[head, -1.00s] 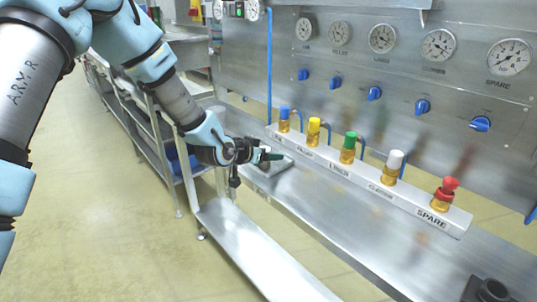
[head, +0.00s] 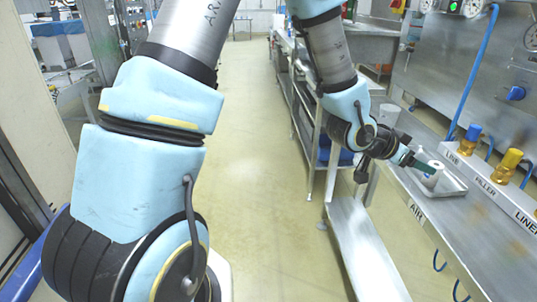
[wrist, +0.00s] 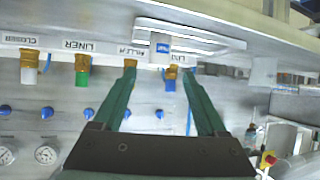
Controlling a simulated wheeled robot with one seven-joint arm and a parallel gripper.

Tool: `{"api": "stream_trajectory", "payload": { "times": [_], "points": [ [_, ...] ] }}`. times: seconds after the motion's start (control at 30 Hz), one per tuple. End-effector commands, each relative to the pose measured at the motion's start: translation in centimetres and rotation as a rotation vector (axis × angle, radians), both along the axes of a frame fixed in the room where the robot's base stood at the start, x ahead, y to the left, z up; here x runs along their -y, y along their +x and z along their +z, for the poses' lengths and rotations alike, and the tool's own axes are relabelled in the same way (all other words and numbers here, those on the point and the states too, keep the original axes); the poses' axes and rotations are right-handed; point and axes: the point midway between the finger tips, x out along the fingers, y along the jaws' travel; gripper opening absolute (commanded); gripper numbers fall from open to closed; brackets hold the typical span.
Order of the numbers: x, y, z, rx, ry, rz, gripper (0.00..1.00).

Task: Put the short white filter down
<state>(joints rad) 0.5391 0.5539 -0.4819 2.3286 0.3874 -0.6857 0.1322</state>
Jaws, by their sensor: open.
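A short white filter (head: 433,176) shows at the fingertips of my gripper (head: 426,167), over or in the shallow metal tray (head: 455,190) on the bench. The green fingers partly cover it, and I cannot tell whether it touches the tray floor. In the wrist view my gripper (wrist: 154,68) has its two long green fingers spread apart.
A white rail marked LINE, FILLER and LINER (head: 510,203) carries a blue-capped fitting (head: 472,135) and a yellow-capped fitting (head: 508,163) just right of the tray. A blue hose (head: 478,70) runs down the panel. The aisle floor (head: 255,170) at left is clear.

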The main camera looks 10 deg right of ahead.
Motion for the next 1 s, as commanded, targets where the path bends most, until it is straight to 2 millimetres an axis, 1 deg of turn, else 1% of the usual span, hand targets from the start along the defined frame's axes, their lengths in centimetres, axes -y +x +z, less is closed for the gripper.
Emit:
{"api": "stream_trajectory", "payload": {
  "times": [0.07,0.13,0.17,0.2,0.27,0.3,0.37,0.4,0.47,0.5,0.57,0.6,0.7,0.77,0.8,0.87,1.0],
  "points": [
    [-1.0,1.1,-0.2,0.000,0.025,0.029,0.75],
    [-3.3,3.1,-0.6,-0.006,0.082,0.087,0.75],
    [-4.7,4.3,-0.9,-0.011,0.116,0.124,0.75],
    [-7.1,6.0,-1.1,-0.022,0.167,0.184,0.75],
    [-11.8,8.6,-1.7,-0.052,0.259,0.293,0.75],
    [-15.3,10.1,-1.8,-0.081,0.322,0.378,0.75],
    [-21.1,11.7,-2.0,-0.140,0.411,0.511,0.75],
    [-24.9,12.3,-2.0,-0.189,0.464,0.601,0.75],
    [-30.4,12.3,-1.7,-0.273,0.532,0.734,0.75],
    [-33.7,11.8,-1.6,-0.334,0.570,0.817,0.75],
    [-38.1,10.6,-1.2,-0.430,0.611,0.931,0.75],
    [-40.4,9.5,-0.9,-0.491,0.630,0.997,0.75],
    [-44.4,7.0,-0.4,-0.627,0.656,1.119,0.75],
    [-45.7,5.8,-0.2,-0.684,0.662,1.162,0.75],
    [-46.2,5.3,-0.1,-0.710,0.665,1.180,0.75],
    [-46.6,4.8,0.0,-0.731,0.667,1.194,0.75],
    [-46.7,4.7,0.0,-0.737,0.669,1.196,0.75]
  ]
}}
